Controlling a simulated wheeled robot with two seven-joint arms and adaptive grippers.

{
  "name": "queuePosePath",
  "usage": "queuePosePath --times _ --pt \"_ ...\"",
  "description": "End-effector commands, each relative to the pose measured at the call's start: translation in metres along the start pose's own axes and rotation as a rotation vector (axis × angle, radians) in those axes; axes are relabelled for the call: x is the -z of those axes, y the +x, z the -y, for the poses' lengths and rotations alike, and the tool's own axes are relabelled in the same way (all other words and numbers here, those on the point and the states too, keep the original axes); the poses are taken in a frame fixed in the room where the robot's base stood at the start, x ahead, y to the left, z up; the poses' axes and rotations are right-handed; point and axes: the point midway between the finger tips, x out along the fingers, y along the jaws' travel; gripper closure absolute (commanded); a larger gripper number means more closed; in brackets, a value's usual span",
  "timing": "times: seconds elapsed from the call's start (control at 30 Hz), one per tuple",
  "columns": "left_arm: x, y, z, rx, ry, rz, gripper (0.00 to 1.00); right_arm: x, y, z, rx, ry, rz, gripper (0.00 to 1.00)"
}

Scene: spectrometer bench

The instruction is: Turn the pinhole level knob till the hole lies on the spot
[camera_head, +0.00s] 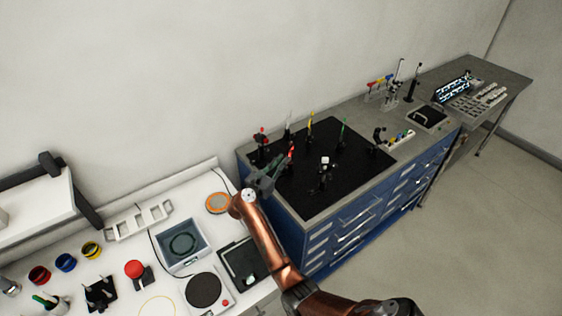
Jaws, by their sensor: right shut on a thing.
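My right gripper (269,177) reaches over the left edge of the black optical board (312,190). It is shut on a small part at a red-topped mount (291,152), which I take for the pinhole level knob. The knob is mostly hidden by the fingers and too small to make out. The pinhole's hole and the light spot cannot be told at this size. My left gripper is not in view.
Other posts stand on the board: a red-topped one (262,137), a yellow one (310,124), a green one (342,133) and a white-topped mount (324,162). The board's front right is clear.

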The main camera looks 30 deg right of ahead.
Motion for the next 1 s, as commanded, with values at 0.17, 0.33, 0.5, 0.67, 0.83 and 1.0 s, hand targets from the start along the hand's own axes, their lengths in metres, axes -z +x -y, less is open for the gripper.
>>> queuePosePath --times 0.17,0.33,0.5,0.67,0.83,1.0 --pt "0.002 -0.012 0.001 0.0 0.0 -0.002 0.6 -0.002 -0.001 -0.001 -0.001 -0.122 -0.003 1.0" --pt "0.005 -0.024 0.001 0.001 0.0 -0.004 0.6 -0.003 -0.001 -0.001 -0.002 -0.276 -0.003 1.0" --pt "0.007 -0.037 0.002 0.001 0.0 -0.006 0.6 -0.003 -0.001 -0.001 -0.002 -0.439 -0.003 1.0" --pt "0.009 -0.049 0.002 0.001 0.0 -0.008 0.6 -0.003 -0.001 -0.002 -0.003 -0.593 -0.002 1.0" --pt "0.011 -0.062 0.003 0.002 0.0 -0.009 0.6 -0.003 -0.001 -0.002 -0.003 -0.753 -0.002 1.0" --pt "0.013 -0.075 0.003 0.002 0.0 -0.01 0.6 -0.003 -0.001 -0.002 -0.003 -0.915 -0.002 1.0"
